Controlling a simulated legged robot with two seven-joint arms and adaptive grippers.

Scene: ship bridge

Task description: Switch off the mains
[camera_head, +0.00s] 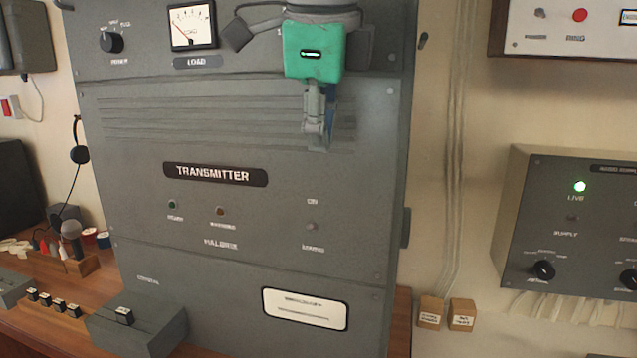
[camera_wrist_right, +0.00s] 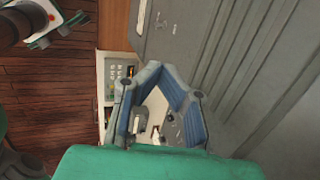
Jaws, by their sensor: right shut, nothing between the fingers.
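The grey transmitter cabinet (camera_head: 225,140) fills the middle of the head view. Low on its face is a small toggle (camera_head: 311,226) with an "ON" label above and a blurred label below; I cannot read whether it says mains, nor which way the toggle points. My right gripper (camera_head: 316,130), with its green body above, hangs in front of the cabinet's louvred upper panel, above and apart from the toggle. It is shut and empty. The wrist view shows its blue-grey fingers (camera_wrist_right: 162,88) beside the grey louvred face.
A grey supply box (camera_head: 520,235) with a lit green "LIVE" lamp (camera_head: 580,187) is on the right wall. A wooden desk (camera_head: 90,335) at the left holds a microphone (camera_head: 71,237) and a grey key box (camera_head: 135,325).

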